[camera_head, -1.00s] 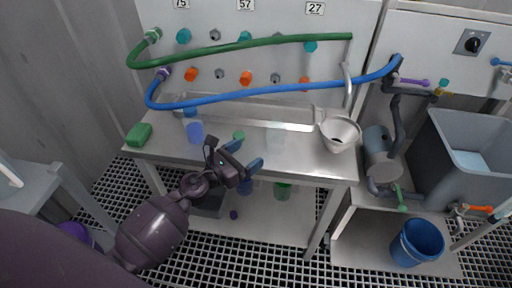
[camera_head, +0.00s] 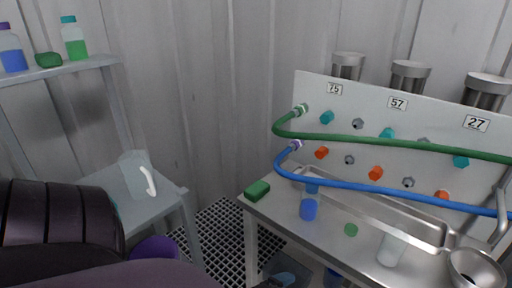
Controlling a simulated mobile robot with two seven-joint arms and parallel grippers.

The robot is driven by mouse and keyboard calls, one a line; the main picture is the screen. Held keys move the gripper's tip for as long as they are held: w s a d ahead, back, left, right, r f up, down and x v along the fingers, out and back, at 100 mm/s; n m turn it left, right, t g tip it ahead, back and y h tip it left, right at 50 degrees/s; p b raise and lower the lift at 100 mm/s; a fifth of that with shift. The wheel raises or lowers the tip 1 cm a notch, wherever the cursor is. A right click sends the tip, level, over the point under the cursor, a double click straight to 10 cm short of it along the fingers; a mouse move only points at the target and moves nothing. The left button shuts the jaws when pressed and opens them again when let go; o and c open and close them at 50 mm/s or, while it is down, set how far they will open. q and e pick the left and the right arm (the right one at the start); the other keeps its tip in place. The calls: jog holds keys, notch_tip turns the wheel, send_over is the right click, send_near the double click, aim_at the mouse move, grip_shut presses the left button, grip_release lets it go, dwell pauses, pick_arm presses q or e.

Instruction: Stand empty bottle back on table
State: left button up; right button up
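A clear, empty-looking vessel (camera_head: 392,248) stands on the steel table (camera_head: 275,212) at lower right, left of the funnel. A bottle with blue contents (camera_head: 310,205) stands farther left on the same table. A loose green cap (camera_head: 351,230) lies between them. My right gripper is out of view.
A green sponge (camera_head: 257,190) lies at the table's left corner. A green hose (camera_head: 400,142) and a blue hose (camera_head: 385,190) cross the numbered panel. A metal funnel (camera_head: 475,268) is at right. A shelf (camera_head: 60,72) at upper left holds two capped bottles and another sponge.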

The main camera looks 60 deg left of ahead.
pick_arm(q)
jog(key=s+d+f+n+g, duration=0.2)
jog(key=s+f+n+g, duration=0.1)
jog(key=s+n, duration=0.7)
jog(key=shift+f+n+g+h, duration=0.4)
jog(key=shift+n+g, duration=0.1)
jog(key=shift+n, duration=0.1)
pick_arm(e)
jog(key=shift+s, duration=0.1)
pick_arm(q)
jog(key=shift+t, duration=0.3)
jog(key=shift+a+r+p, duration=0.15)
jog(key=shift+r+p, duration=2.1)
jog(key=shift+p, duration=0.45)
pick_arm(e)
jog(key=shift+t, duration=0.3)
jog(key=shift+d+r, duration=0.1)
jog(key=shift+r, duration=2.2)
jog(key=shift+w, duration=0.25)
